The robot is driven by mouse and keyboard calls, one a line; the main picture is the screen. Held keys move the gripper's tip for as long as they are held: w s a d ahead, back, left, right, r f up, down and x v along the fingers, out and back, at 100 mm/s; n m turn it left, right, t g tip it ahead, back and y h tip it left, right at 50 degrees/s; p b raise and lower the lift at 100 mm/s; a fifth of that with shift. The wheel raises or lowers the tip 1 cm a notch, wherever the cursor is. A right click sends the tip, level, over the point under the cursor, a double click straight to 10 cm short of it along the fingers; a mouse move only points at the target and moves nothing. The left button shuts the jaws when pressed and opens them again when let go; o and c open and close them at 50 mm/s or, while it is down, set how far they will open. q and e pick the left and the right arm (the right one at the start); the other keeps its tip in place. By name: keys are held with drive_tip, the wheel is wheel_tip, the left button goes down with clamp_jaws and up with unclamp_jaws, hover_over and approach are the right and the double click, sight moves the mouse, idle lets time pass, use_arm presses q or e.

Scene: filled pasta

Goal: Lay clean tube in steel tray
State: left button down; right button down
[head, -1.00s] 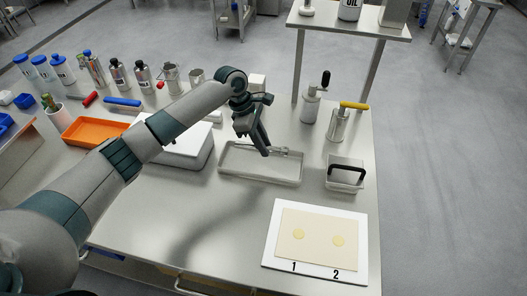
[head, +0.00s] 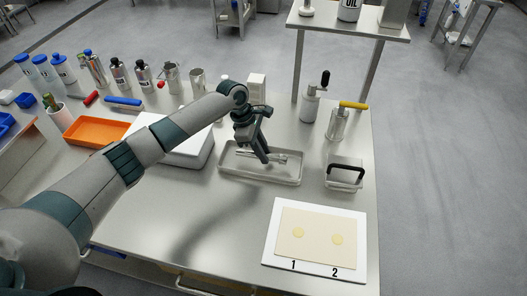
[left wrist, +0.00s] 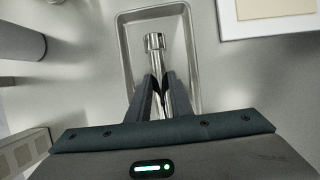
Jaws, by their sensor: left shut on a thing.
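The steel tray (head: 228,172) is a shallow rectangular tray on the table; its rim also shows in the left wrist view (left wrist: 125,50). My left gripper (head: 267,158) is over the tray, pointing down. It is shut on a shiny metal tube (head: 280,157). In the left wrist view the tube (left wrist: 154,42) sticks out beyond the fingers (left wrist: 162,82), within the tray's outline. I cannot tell whether the tube touches the tray floor. My right gripper is not in view.
A white board with two yellow rounds on a sheet (head: 272,250) lies at the front right. A metal block with a black handle (head: 345,185) and two upright cylinders (head: 338,124) stand right of the tray. A white box (head: 190,150) and orange tray (head: 75,138) are left.

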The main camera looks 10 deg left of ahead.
sight(251, 152)
use_arm(q)
drive_tip(key=shift+f+p, duration=0.4)
drive_tip(key=shift+f, duration=0.15)
drive_tip(key=c, duration=1.6)
unclamp_jaws()
drive_tip(key=shift+r+b, duration=0.5)
drive_tip(key=shift+b, duration=0.05)
drive_tip(key=b+v, duration=0.1)
drive_tip(key=v, duration=1.1)
drive_tip(key=shift+r+b, duration=0.1)
drive_tip(key=shift+b, duration=0.2)
